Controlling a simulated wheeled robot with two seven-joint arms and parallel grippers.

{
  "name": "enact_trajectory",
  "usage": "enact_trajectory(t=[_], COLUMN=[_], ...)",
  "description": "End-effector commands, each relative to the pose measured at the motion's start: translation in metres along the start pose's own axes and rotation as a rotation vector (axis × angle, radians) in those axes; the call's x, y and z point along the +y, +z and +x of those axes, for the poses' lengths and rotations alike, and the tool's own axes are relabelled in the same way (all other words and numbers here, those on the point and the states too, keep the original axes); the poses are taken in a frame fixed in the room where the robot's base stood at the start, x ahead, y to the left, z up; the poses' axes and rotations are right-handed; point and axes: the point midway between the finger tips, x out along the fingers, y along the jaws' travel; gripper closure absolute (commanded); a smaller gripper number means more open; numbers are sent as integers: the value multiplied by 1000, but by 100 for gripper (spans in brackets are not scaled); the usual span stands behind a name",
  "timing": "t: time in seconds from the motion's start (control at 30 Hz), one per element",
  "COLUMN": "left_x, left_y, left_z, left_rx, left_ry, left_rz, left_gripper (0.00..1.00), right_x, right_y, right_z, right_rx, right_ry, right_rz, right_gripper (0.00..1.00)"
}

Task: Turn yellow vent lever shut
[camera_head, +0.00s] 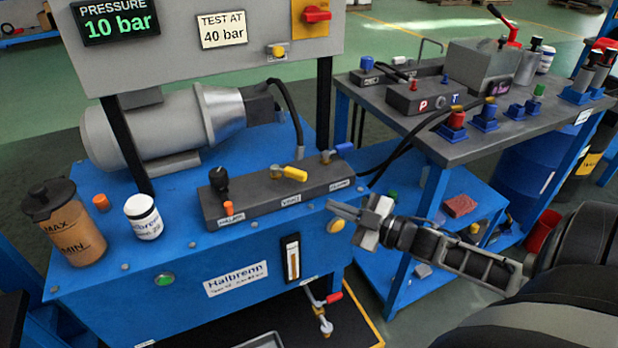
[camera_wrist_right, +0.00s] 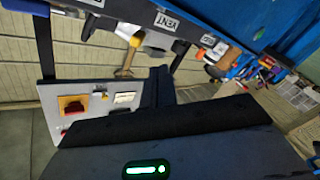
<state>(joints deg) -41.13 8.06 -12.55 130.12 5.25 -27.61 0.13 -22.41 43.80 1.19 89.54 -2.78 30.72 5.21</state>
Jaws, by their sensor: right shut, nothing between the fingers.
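The yellow vent lever (camera_head: 293,174) sits on the dark valve block (camera_head: 330,181) on top of the blue bench, in the middle of the head view. Its handle lies roughly along the block. My right gripper (camera_head: 336,208) comes in from the right, in front of the block's right end. It is shut and empty, apart from the lever. My left gripper is not in view.
A blue lever (camera_head: 338,150) is at the block's right end; a black knob (camera_head: 219,180) and orange knob (camera_head: 229,208) are at its left. A panel (camera_head: 205,45) above reads 10 bar. A black hose (camera_head: 412,141) runs right to a second bench (camera_head: 470,150).

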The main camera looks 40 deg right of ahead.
Motion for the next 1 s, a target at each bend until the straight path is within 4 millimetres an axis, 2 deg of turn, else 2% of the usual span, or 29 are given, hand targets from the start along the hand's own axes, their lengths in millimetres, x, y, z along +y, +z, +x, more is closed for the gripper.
enact_trajectory(t=[0.03, 0.2, 0.3, 0.4, 0.53, 0.67, 1.0], left_x=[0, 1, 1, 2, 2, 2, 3], left_y=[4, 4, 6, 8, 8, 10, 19], left_z=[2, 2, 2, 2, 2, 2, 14], left_rx=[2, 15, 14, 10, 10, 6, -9], left_ry=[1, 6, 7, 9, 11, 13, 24], left_rz=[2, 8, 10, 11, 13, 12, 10], left_gripper=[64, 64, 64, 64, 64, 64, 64], right_x=[-12, -26, -28, -28, -27, -24, -15], right_y=[-5, -22, -28, -32, -33, -31, -24], right_z=[3, 8, 9, 8, 14, 31, 102], right_rx=[-11, -83, -123, -148, -157, -155, -154], right_ry=[21, 64, 74, 76, 77, 78, 79], right_rz=[-138, -588, -768, -873, -916, -918, -914], right_gripper=[100, 100, 100, 100, 100, 100, 100])
